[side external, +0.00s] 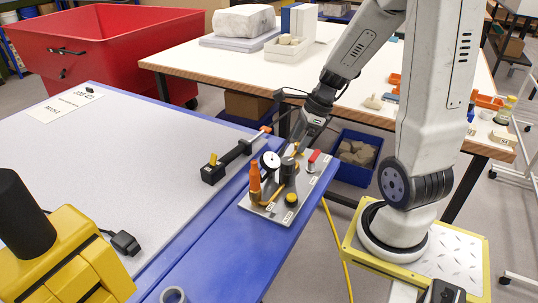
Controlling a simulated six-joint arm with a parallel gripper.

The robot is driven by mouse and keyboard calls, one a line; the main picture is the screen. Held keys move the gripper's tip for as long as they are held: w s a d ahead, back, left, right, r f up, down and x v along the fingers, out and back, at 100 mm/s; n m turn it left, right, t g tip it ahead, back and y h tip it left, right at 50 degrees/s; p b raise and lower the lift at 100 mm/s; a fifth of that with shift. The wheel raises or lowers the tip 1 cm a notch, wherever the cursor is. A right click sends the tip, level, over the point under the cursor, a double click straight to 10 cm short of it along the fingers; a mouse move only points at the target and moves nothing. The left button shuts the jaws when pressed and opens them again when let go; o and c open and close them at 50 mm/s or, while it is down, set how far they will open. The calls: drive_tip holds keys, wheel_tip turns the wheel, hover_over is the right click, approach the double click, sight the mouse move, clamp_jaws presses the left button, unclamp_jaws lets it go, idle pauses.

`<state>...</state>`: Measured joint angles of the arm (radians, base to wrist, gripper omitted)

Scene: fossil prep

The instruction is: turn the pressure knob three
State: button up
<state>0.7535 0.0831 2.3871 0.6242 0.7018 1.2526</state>
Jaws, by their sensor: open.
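A grey metal panel (268,209) lies on the blue edge of the work table. On it stand a round white-faced gauge (271,161), a dark upright cylinder (287,172) that may be the pressure knob, a yellow-topped knob or button (291,200) and a red-handled lever (314,157). Small labels on the panel are too small to read. My gripper (294,153) points down over the panel, just above or around the top of the dark cylinder, right of the gauge. It is open. Whether its fingers touch the cylinder cannot be told from this side.
An orange tool (255,180) stands upright at the panel's left. A black clamp (225,165) lies on the table edge behind it. A yellow machine (65,262) fills the front left. A yellow hose (337,245) hangs beside the table. The grey tabletop (110,150) is mostly clear.

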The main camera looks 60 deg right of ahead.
sight(288, 160)
drive_tip(key=shift+f, duration=0.15)
drive_tip(key=shift+x, duration=3.75)
drive_tip(key=shift+c, duration=0.2)
clamp_jaws()
drive_tip(key=shift+n, duration=0.5)
drive_tip(key=shift+n+g+y, duration=0.35)
drive_tip(key=shift+n+g, duration=0.15)
drive_tip(key=shift+n, duration=0.8)
drive_tip(key=shift+n+g+y, duration=0.35)
drive_tip(key=shift+n+g, duration=0.15)
drive_tip(key=shift+n, duration=0.8)
